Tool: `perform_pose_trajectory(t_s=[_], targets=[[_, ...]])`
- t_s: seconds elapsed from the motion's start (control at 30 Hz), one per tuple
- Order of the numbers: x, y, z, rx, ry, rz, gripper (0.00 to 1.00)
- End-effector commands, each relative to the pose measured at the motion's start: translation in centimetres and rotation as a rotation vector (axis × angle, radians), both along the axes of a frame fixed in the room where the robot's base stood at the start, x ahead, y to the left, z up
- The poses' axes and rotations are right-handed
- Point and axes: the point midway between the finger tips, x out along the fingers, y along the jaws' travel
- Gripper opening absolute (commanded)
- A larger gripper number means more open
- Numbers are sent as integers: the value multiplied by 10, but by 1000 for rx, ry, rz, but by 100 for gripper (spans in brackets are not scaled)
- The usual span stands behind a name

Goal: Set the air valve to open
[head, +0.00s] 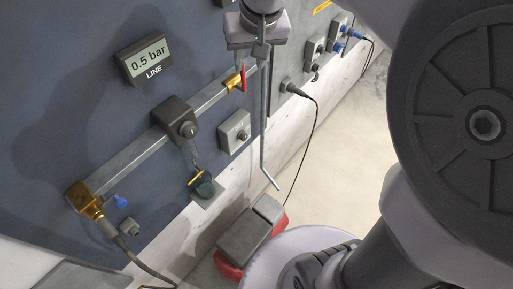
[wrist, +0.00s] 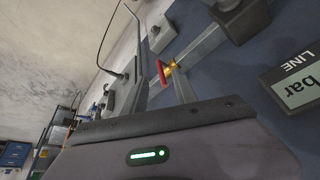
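A brass valve (head: 232,82) with a red handle (head: 243,78) sits on the grey pipe on the blue wall panel. The red handle stands crosswise to the pipe; it also shows in the wrist view (wrist: 161,73). My gripper (head: 259,46) is above and slightly right of the valve in the head view. Whether rod and handle touch cannot be told.
A display (head: 144,59) reads 0.5 bar, LINE. A black box with a knob (head: 175,120) sits on the pipe. A brass fitting (head: 84,199) and blue handle (head: 121,201) are at lower left. Switch boxes (head: 235,131) and a cable (head: 312,130) lie right of the pipe.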

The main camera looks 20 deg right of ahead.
Motion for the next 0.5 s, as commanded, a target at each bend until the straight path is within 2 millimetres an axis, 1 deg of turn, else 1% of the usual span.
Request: perform_pose_trajectory(t_s=[0.03, 0.27, 0.5], targets=[[-9, 1, -23, 9, -5, -8, 34], [-47, 7, -73, 56, -23, -54, 34], [-85, 12, -127, 102, -37, -97, 34]])
